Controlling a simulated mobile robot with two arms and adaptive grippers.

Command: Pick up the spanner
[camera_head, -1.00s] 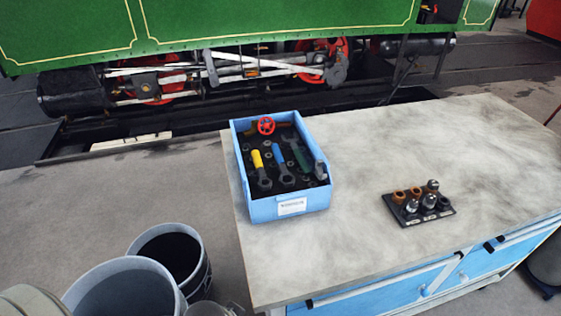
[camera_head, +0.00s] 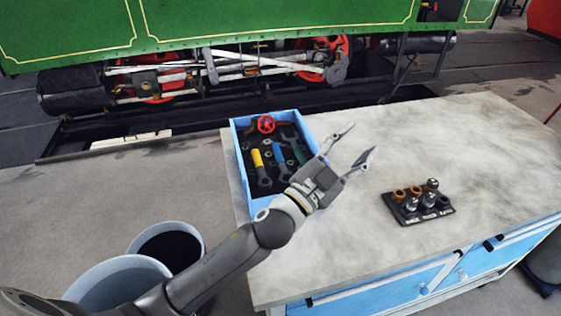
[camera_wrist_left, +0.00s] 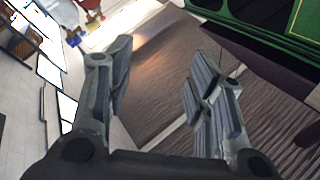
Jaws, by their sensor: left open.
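A blue bin (camera_head: 239,158) on the workbench holds several spanner-like tools. One has a yellow handle (camera_head: 257,158), one a blue handle (camera_head: 279,153) and one a dark green handle (camera_head: 298,154). I cannot tell which of them is the task's spanner. My left gripper (camera_head: 357,146) is open and empty, above the bench just right of the bin, its fingers pointing to the right and away. My left forearm and gripper hide the bin's front right part and its label. The left wrist view shows the two open fingers (camera_wrist_left: 158,72) with nothing between them.
A red handwheel (camera_head: 266,124) lies at the back of the bin. A black holder (camera_head: 437,211) with several sockets stands to the right on the workbench (camera_head: 460,140). Two buckets (camera_head: 176,247) stand on the floor at left. A green steam tram (camera_head: 200,22) is behind.

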